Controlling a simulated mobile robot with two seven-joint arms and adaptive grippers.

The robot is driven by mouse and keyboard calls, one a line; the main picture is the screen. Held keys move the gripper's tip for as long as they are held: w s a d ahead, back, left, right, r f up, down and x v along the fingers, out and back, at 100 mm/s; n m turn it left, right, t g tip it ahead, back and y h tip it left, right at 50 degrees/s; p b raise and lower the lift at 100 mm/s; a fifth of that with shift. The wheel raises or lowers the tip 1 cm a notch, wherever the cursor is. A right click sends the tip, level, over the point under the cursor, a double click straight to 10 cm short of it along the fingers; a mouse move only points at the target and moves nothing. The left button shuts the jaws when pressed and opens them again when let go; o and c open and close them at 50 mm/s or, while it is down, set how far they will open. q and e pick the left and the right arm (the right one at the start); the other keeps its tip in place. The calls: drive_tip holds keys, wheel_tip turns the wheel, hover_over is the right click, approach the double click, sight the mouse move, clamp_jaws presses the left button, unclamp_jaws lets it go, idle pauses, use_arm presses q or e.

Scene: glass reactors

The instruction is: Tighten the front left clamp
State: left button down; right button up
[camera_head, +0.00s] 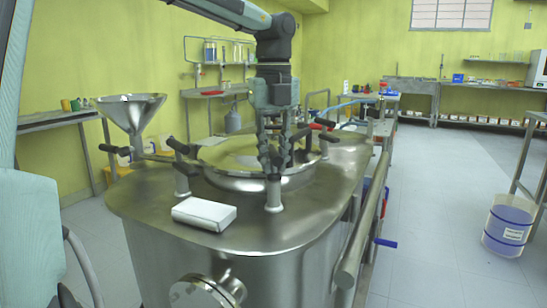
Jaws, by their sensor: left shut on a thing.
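The steel reactor lid (235,160) sits on top of the metal vessel, with several clamps around its rim. One clamp post (274,195) stands at the front of the rim. My left gripper (275,163) points straight down right above this post, with its fingers shut on the clamp's handle, which they mostly hide. Another clamp (182,180) with a dark handle stands to the left on the rim, apart from the gripper. A further clamp (324,140) is at the right rear. My right gripper is not in view.
A white box (204,213) lies on the vessel top in front of the lid. A steel funnel (131,115) rises at the left. A rail (362,230) runs along the right side. A bucket (509,226) stands on the floor at right.

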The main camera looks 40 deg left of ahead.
sight(274, 149)
use_arm(q)
drive_tip(key=c, duration=1.4)
unclamp_jaws()
drive_tip(key=shift+f, duration=0.25)
drive_tip(key=shift+r, duration=0.1)
wheel_tip(274, 149, up, 12)
